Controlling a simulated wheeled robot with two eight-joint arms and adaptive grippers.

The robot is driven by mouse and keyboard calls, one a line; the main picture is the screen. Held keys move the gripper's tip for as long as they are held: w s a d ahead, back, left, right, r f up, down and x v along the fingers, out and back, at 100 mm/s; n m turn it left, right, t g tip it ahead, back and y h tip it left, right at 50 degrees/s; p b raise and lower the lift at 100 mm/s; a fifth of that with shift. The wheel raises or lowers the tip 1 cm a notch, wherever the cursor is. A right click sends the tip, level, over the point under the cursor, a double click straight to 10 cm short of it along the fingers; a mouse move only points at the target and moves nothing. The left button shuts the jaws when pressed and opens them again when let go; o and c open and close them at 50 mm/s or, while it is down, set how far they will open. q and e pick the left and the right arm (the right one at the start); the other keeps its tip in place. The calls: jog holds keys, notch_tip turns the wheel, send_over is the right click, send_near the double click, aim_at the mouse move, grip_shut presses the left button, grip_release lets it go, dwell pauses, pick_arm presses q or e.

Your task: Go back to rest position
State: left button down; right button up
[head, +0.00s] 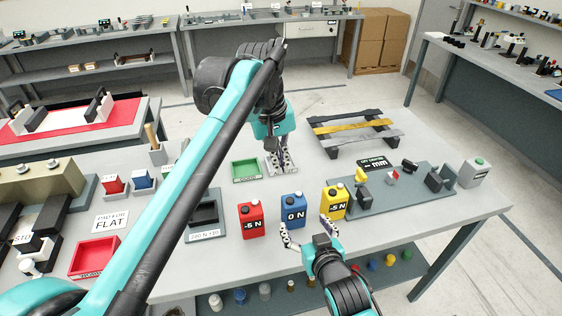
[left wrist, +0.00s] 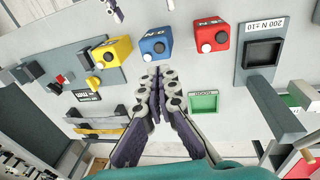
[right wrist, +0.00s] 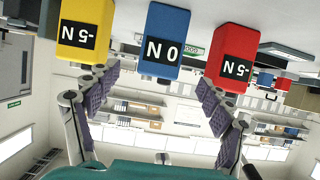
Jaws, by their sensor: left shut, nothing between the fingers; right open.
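My left gripper (head: 279,163) is shut and empty, pointing down over the table between the green tray (head: 246,170) and the small dark pallet. In the left wrist view its fingers (left wrist: 157,72) are pressed together, with the green tray to their right. My right gripper (head: 307,231) is open and empty at the table's front edge, just in front of the blue 0 N block (head: 292,210) and the yellow -5 N block (head: 335,202). In the right wrist view its fingers (right wrist: 155,85) are spread wide, with the blue block between and beyond them. The red -5 N block (head: 251,219) stands to the left.
A slatted pallet (head: 352,130) lies at the back of the table. A grey fixture board (head: 385,192) with a display is on the right. A dark 200 N tray (head: 204,214) and a red tray (head: 95,257) lie left. A lower shelf holds small items.

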jog(key=shift+v, duration=1)
pick_arm(q)
jog(key=s+a+f+m+t, duration=0.1)
jog(key=s+a+f+t, duration=0.1)
jog(key=s+a+f, duration=0.2)
jog(key=s+a+f+m+t+y, duration=0.1)
jog(key=s+a+f+t, duration=0.1)
jog(key=s+a+f, duration=0.3)
jog(key=s+a+f+m+t, duration=0.1)
jog(key=s+a+f+t, duration=0.1)
jog(key=s+a+f, duration=0.3)
jog(key=shift+s+a+f+m+y, duration=0.1)
jog(key=shift+s+f, duration=0.2)
jog(key=shift+f, duration=0.5)
jog(key=shift+s+d+f+m+y, duration=0.1)
jog(key=shift+s+f, duration=0.25)
jog(key=shift+f, duration=0.4)
jog(key=shift+s+a+f+m+y, duration=0.1)
jog(key=shift+s+f, duration=0.2)
jog(key=shift+f, duration=0.5)
pick_arm(e)
jog(key=s+d+f+m+g+h, duration=0.1)
jog(key=s+d+g+h, duration=0.1)
jog(key=d, duration=0.5)
jog(key=s+d+f+m+g+h, duration=0.2)
jog(key=s+d+g, duration=0.1)
jog(key=s+d, duration=0.3)
jog(key=shift+s+d+m+g, duration=0.3)
jog(key=shift+d+g, duration=0.1)
jog(key=shift+d, duration=0.35)
